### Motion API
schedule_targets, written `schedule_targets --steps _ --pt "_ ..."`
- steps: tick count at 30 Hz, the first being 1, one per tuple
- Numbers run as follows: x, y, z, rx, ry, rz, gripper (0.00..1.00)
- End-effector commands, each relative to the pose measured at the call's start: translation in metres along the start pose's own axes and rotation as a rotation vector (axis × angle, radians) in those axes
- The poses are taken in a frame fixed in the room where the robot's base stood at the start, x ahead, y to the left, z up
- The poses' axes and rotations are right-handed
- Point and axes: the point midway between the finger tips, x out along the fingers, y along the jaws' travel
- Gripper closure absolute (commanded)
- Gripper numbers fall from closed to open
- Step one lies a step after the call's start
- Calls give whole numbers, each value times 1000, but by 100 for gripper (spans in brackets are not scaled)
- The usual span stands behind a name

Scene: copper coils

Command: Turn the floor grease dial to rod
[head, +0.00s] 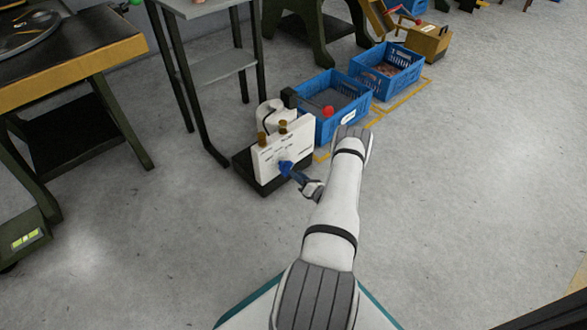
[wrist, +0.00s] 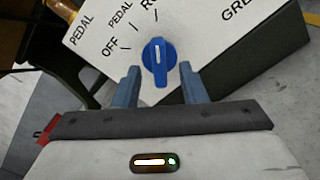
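The grease dial is a blue knob (wrist: 158,62) on the white front panel (wrist: 215,45) of a low floor unit; the knob also shows in the head view (head: 285,168). In the wrist view the panel reads OFF, PEDAL and a cut-off "RO". The knob's ridge stands upright in the picture, its upper end roughly toward the tick by "RO". My gripper (wrist: 160,88) is open, with one finger left and one right of the knob, and gaps show on both sides. In the head view my gripper (head: 291,172) reaches the panel from the right.
The unit stands on a black base (head: 240,168) on the grey floor. A blue crate (head: 345,122) stands close behind it, with another blue crate (head: 402,77) beyond. A grey table (head: 220,68) is at the left.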

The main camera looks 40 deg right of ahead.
Motion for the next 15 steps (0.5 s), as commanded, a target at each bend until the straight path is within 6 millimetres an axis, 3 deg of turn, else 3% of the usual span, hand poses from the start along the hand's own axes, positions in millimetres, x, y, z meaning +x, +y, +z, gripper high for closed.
schedule_targets --steps 6,15 --pt "-30 1 2 0 -1 -2 62" --pt "-36 0 0 -1 -1 1 62"
